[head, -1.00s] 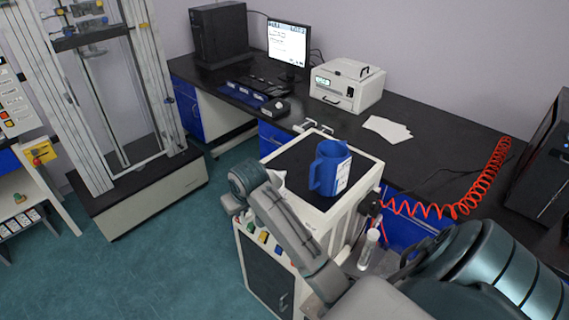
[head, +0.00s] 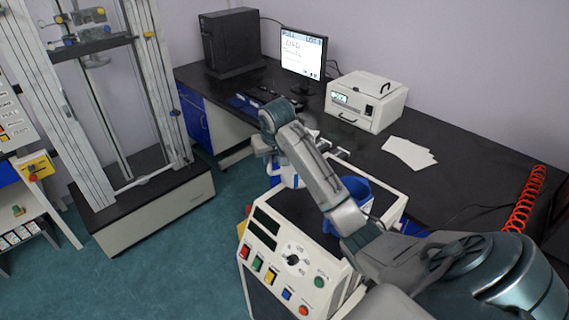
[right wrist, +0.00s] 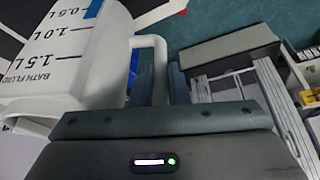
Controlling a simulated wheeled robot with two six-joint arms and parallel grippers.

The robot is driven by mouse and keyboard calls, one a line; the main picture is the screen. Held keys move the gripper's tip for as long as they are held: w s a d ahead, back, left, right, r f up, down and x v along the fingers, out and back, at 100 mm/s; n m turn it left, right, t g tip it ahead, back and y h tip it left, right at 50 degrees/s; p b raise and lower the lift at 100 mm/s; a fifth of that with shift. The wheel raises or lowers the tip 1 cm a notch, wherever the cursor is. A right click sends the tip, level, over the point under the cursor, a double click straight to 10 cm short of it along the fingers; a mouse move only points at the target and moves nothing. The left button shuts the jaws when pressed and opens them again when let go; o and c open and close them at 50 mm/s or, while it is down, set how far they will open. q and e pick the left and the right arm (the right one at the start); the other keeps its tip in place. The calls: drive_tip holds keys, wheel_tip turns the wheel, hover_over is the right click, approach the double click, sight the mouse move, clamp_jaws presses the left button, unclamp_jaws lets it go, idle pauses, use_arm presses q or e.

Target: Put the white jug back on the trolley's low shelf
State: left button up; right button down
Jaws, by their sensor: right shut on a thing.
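The white jug (right wrist: 75,70) fills the left of the right wrist view, with black volume marks, "BATH FLUID" lettering and a blue patch. Its handle (right wrist: 160,50) runs down to the dark fingers of my right gripper (right wrist: 162,85), which is shut on it. In the head view a small part of the white jug (head: 289,179) shows beside and below my right wrist, over the far left part of the cabinet top; my arm hides much of it. I cannot tell any gap beneath it. No trolley low shelf is clearly identifiable. My left gripper is out of view.
A blue jug (head: 355,188) stands on the white cabinet's dark top (head: 305,212), partly behind my right arm. A black bench (head: 440,185) with a white instrument (head: 366,101) and monitor lies behind. A tall frame machine (head: 150,200) stands left; green floor (head: 150,260) is clear between.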

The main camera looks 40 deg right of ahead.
sight(271, 172)
drive_tip(key=f, duration=0.2)
drive_tip(key=f+p, duration=0.1)
drive_tip(key=shift+s+a+f, duration=0.15)
drive_tip(key=shift+s+f, duration=0.05)
drive_tip(key=shift+f, duration=0.2)
drive_tip(key=shift+f+p, duration=0.35)
wheel_tip(271, 172, down, 3)
drive_tip(key=shift+f+p, duration=0.2)
drive_tip(key=shift+p, duration=0.5)
drive_tip(key=c, duration=1.7)
unclamp_jaws()
drive_tip(key=shift+f, duration=0.25)
drive_tip(key=o, duration=0.3)
drive_tip(key=shift+s+a+r, duration=0.1)
drive_tip(key=shift+s+r, duration=0.05)
drive_tip(key=shift+r, duration=0.05)
